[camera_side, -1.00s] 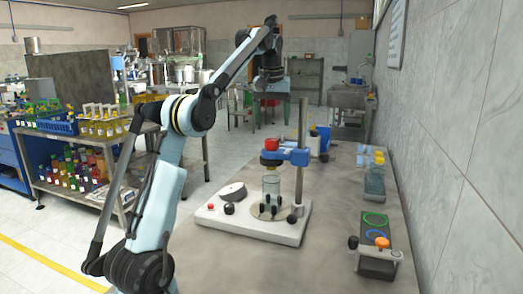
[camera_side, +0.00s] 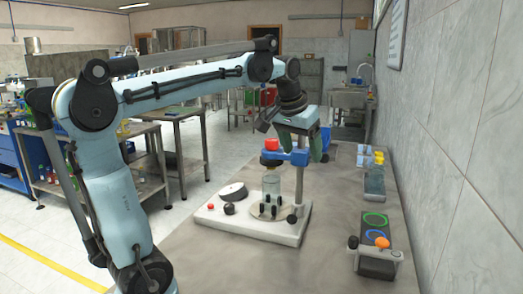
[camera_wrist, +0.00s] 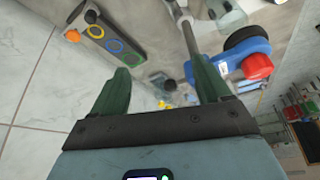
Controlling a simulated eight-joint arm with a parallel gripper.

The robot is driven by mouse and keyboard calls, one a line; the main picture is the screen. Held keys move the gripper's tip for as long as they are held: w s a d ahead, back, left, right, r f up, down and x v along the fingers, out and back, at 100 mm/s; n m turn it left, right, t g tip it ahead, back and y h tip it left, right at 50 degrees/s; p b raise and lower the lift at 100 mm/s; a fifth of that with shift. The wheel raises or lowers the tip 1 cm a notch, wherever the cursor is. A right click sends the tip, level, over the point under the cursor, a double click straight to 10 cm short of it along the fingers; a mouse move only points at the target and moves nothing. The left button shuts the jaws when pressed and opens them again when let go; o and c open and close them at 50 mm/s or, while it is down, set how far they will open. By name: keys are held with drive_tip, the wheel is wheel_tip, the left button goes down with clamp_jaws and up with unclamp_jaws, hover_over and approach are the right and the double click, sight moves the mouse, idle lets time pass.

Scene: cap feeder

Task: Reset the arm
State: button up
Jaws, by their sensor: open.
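My gripper (camera_side: 306,142) has dark green fingers and hangs tilted above the capping stand, close to its metal post in the side view. In the wrist view my gripper (camera_wrist: 161,72) has its two fingers spread wide, with nothing held between them. The capping stand (camera_side: 237,222) has a white base, a blue head (camera_side: 290,156) with a red top (camera_side: 271,144), and a clear jar (camera_side: 271,184) under the head. The blue head with its red part shows right of the fingers in the wrist view (camera_wrist: 257,66). I cannot tell whether a finger touches the post.
A dark cap feeder tray (camera_side: 376,265) with a green ring, a blue ring and an orange knob sits at the right of the grey bench (camera_side: 338,190). A clear container with yellow tops (camera_side: 374,178) stands behind it. A tiled wall (camera_side: 470,140) bounds the right side.

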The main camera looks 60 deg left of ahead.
drive_tip(key=s+d+f+m+t+h, duration=0.1)
drive_tip(key=s+d+f+m, duration=0.1)
drive_tip(key=s+d+f, duration=0.2)
drive_tip(key=s+d+f+m+t+h, duration=0.1)
drive_tip(key=s+d+f, duration=0.3)
drive_tip(key=d+f, duration=0.5)
drive_tip(key=shift+s+d+f+m+t, duration=0.25)
drive_tip(key=shift+d+f+m+t, duration=0.2)
drive_tip(key=shift+d+m, duration=0.35)
